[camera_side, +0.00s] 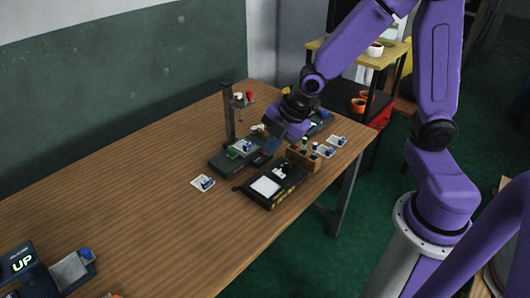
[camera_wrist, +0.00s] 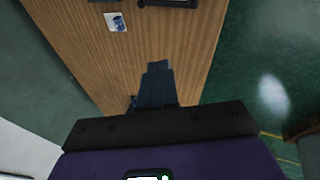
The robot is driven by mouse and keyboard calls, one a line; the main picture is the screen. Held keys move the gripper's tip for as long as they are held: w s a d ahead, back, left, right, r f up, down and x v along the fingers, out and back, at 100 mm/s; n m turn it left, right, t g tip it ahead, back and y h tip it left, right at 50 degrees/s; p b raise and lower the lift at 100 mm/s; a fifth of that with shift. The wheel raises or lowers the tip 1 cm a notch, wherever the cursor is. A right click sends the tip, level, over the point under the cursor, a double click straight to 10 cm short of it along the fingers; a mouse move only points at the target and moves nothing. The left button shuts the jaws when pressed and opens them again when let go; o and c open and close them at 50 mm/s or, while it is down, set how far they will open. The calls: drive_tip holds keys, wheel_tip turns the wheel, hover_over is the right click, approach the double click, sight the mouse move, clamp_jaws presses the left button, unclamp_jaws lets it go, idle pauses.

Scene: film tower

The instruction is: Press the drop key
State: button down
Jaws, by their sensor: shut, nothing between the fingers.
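The film tower (camera_side: 229,118) is a dark upright post with a small side arm, standing on a dark base (camera_side: 226,166) on the wooden table. A small dark block with a red patch (camera_side: 261,158) sits beside the base; I cannot tell whether this is the drop key. My gripper (camera_side: 266,150) reaches down from the right, its fingertips close to that block. Contact cannot be made out. In the wrist view my gripper (camera_wrist: 158,66) shows as two dark fingers held together, empty, over bare wood.
A black device with a white panel (camera_side: 265,186), a wooden block with small bottles (camera_side: 303,158) and a picture card (camera_side: 203,183) lie near the tower. A dark box reading "UP" (camera_side: 22,263) stands at the lower left. The table's middle left is clear.

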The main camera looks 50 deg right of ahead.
drive_tip(key=w+d+f+n+t, duration=0.2)
drive_tip(key=w+d+f+n, duration=0.2)
drive_tip(key=w+d, duration=0.4)
drive_tip(key=w+d+f+n+t+h, duration=0.1)
drive_tip(key=w+d+f+n+t, duration=0.2)
drive_tip(key=w+d, duration=0.5)
drive_tip(key=shift+w+d+f+n, duration=0.3)
drive_tip(key=shift+d+f+n, duration=0.35)
drive_tip(key=shift+f, duration=0.3)
drive_tip(key=shift+f, duration=0.1)
drive_tip(key=shift+f, duration=4.35)
drive_tip(key=shift+f, duration=0.1)
drive_tip(key=shift+f, duration=0.3)
drive_tip(key=shift+f, duration=0.4)
drive_tip(key=shift+r, duration=0.85)
